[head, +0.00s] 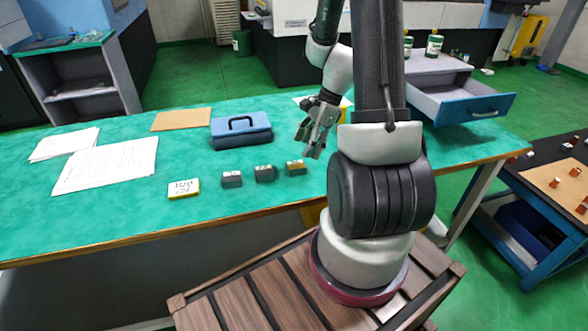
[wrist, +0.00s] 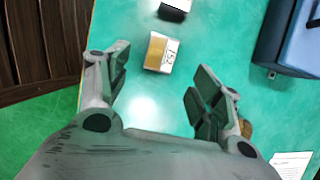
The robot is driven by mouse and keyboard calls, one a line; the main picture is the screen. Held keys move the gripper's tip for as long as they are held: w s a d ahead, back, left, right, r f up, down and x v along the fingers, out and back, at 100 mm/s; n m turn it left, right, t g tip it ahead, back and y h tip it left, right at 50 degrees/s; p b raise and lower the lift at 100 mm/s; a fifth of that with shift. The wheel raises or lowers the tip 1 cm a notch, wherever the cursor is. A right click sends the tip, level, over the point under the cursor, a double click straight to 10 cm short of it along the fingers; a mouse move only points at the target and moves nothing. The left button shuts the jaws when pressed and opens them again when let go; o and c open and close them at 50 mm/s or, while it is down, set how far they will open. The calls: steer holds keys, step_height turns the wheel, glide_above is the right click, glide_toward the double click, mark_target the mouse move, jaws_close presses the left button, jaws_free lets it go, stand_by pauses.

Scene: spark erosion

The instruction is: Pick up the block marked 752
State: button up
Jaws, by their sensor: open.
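A small grey block with a yellow-brown part (head: 296,167) is the rightmost of three blocks in a row on the green table. In the wrist view this block (wrist: 158,52) shows a white marked face whose small digits look like 752, though the first digit is hard to read. My gripper (head: 314,136) is open and empty, above the table behind this block in the head view. In the wrist view my gripper's fingers (wrist: 162,80) are spread wide, and the block lies just beyond the gap between them. Two darker grey blocks (head: 265,173) (head: 231,179) stand to its left.
An open drawer (head: 462,103) is at the right. The table's front is clear.

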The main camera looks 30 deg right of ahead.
mark_target(297, 164)
steer(key=x, duration=0.7)
steer(key=shift+w+a, duration=0.15)
jaws_close()
